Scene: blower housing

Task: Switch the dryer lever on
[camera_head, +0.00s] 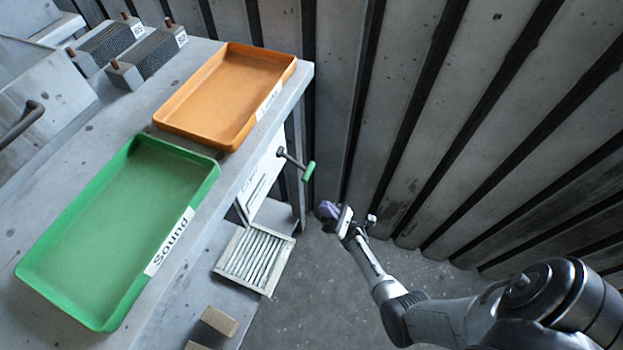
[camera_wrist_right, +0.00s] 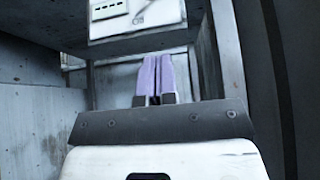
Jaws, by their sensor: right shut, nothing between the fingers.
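The dryer lever (camera_head: 308,171) is a dark rod with a green grip, sticking out to the right from a white panel (camera_head: 262,180) on the bench's side. The grip points down and right. My right gripper (camera_head: 329,209), with purple fingers, is below and right of the lever, apart from it. In the right wrist view the purple fingers (camera_wrist_right: 156,78) are together and empty, below a white box (camera_wrist_right: 135,20) under the bench top. The lever does not show in that view. My left gripper is out of view.
An orange tray (camera_head: 165,117) and a green tray (camera_head: 35,270) labelled "Sound" lie on the bench. A slatted panel (camera_head: 256,259) is below the bench's edge. A ribbed grey wall (camera_head: 420,110) stands behind my right gripper. The floor (camera_head: 310,300) beside the bench is clear.

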